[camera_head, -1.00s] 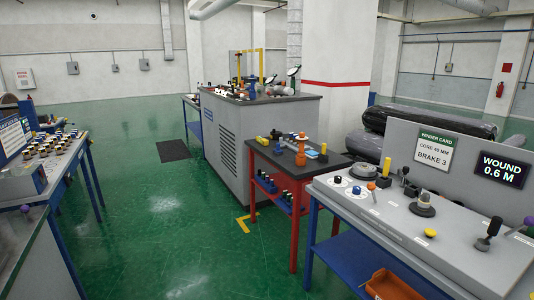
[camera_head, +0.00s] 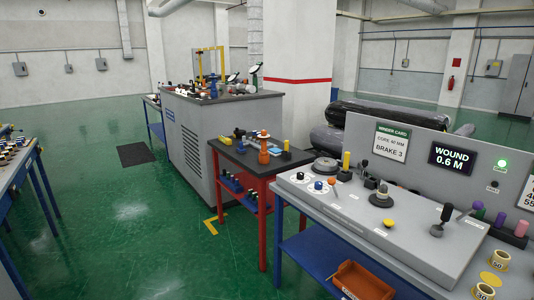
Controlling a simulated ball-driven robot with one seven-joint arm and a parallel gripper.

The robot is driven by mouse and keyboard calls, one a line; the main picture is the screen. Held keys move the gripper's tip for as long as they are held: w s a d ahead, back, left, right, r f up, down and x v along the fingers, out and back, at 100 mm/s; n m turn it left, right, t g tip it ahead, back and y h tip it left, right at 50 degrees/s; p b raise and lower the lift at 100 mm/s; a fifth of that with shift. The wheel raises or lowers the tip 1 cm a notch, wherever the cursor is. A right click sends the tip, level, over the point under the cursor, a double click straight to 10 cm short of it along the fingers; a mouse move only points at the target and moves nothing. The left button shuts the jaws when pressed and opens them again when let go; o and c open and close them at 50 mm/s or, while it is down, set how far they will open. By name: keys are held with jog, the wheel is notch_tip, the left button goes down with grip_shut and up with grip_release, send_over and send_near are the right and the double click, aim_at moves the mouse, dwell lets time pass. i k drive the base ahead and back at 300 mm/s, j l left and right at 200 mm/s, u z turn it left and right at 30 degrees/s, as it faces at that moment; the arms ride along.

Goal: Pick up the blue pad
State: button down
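My gripper is not in view.
A grey winder console (camera_head: 350,215) on a blue-legged bench stands at right, with knobs, levers and an orange bin (camera_head: 362,282) on its lower shelf. A grey cabinet (camera_head: 205,140) stands behind the stand. Another bench (camera_head: 18,170) is at left. Green floor between is clear.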

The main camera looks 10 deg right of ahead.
aim_at(241, 150)
jog(key=i+j+u, duration=0.25)
jog(key=i, duration=0.6)
jog(key=i+u, duration=0.3)
jog(key=i, duration=0.55)
jog(key=i+z, duration=0.1)
jog(key=i, duration=0.5)
jog(key=i+j+z, duration=0.1)
jog(key=i, duration=0.55)
jog(key=i+j+z, duration=0.1)
jog(key=i, duration=0.5)
